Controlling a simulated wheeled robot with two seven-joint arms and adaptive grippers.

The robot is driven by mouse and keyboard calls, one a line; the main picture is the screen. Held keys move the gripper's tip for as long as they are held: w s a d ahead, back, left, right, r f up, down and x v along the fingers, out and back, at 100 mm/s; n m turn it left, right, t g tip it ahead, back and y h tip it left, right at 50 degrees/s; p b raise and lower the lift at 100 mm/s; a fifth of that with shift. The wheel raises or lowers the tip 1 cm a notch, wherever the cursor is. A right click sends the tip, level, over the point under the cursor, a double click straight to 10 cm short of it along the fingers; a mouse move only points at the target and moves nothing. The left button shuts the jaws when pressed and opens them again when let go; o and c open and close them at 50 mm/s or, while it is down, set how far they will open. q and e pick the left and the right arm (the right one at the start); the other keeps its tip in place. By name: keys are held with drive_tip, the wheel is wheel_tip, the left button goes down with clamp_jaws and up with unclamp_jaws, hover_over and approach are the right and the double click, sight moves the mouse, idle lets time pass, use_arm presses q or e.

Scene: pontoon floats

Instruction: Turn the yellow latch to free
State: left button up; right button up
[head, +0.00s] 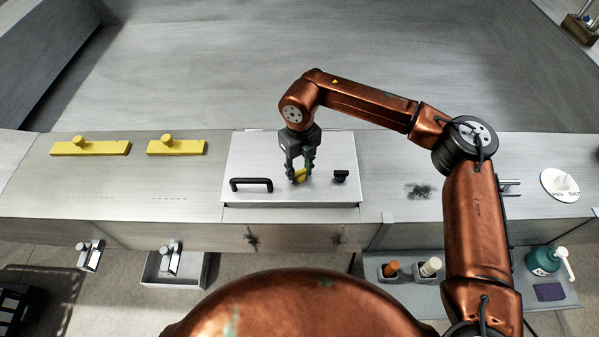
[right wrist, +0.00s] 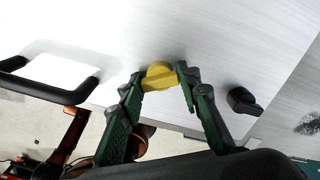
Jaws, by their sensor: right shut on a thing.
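The yellow latch (head: 301,175) sits on a pale hatch plate (head: 255,160) in the middle of the bench. My right gripper (head: 299,178) reaches down from above and is shut on the latch. In the right wrist view the yellow latch (right wrist: 160,75) shows between the two fingertips (right wrist: 162,80). The fingers partly cover it, and I cannot tell exactly how far it is turned. A black bar handle (head: 251,184) is on the plate to the left of the latch. A black knob (head: 340,176) is on the plate to the right. My left gripper is not in view.
Two yellow bars with knobs (head: 90,148) (head: 176,147) lie on the bench at left. A round white dial plate (head: 561,185) is at far right. A lower shelf holds orange and white-topped items (head: 391,269) and a green bottle (head: 543,260).

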sight(300, 171)
drive_tip(key=m+b, duration=0.1)
drive_tip(key=m, duration=0.2)
drive_tip(key=shift+m, duration=1.7)
drive_tip(key=o, duration=1.2)
drive_tip(key=shift+c, duration=0.2)
drive_tip(key=shift+r, duration=0.2)
wheel_tip(300, 171, up, 12)
drive_tip(key=shift+f, duration=0.15)
